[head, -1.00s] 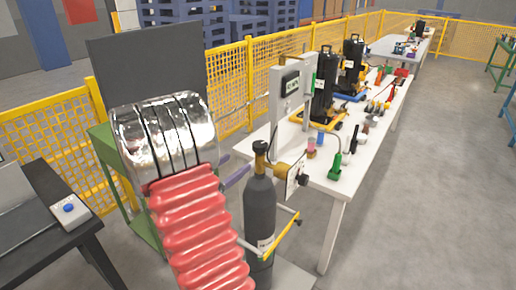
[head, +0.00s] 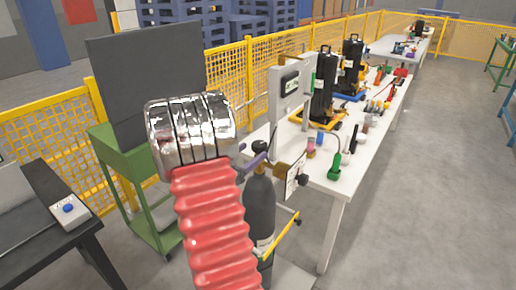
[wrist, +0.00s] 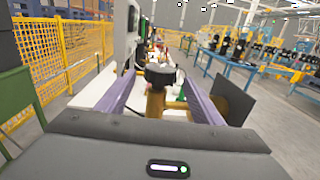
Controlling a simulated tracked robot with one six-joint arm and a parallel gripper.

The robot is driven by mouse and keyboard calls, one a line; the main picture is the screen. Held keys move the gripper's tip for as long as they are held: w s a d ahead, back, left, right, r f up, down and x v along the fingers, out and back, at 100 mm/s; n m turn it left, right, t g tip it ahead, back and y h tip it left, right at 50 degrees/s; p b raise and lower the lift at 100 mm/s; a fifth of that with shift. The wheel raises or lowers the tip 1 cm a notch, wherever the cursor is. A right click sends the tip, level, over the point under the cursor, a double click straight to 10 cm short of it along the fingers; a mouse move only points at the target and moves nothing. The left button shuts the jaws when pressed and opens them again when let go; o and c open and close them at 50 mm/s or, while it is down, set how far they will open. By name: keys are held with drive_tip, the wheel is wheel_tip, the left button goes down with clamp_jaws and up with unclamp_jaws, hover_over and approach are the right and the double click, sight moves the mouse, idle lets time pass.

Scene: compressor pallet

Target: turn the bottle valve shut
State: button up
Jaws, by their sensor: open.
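The dark grey gas bottle (head: 259,207) stands upright at the near end of the white bench. Its black valve knob (head: 260,147) tops the neck. In the wrist view, the knob (wrist: 160,74) sits on a brass-coloured valve body (wrist: 155,103), between the two purple fingers of my gripper (wrist: 157,80). The fingers are apart, with a gap visible on each side of the knob. In the head view, my gripper (head: 257,156) reaches the bottle's top from the left. My red sleeve and silver wrist hide part of it. Contact with the knob cannot be told.
A yellow-handled bar (head: 281,238) crosses beside the bottle. The white bench (head: 340,190) holds a grey gauge panel (head: 290,95), a green bottle (head: 335,167) and tools. A green cart (head: 125,145) stands left. Floor at right is clear.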

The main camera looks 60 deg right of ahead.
sight(254, 150)
drive_tip(key=shift+x, duration=2.6)
drive_tip(key=shift+c, duration=0.2)
drive_tip(key=c, duration=0.9)
drive_tip(key=shift+a, duration=0.25)
drive_tip(key=shift+c, duration=0.5)
drive_tip(key=shift+d, duration=0.15)
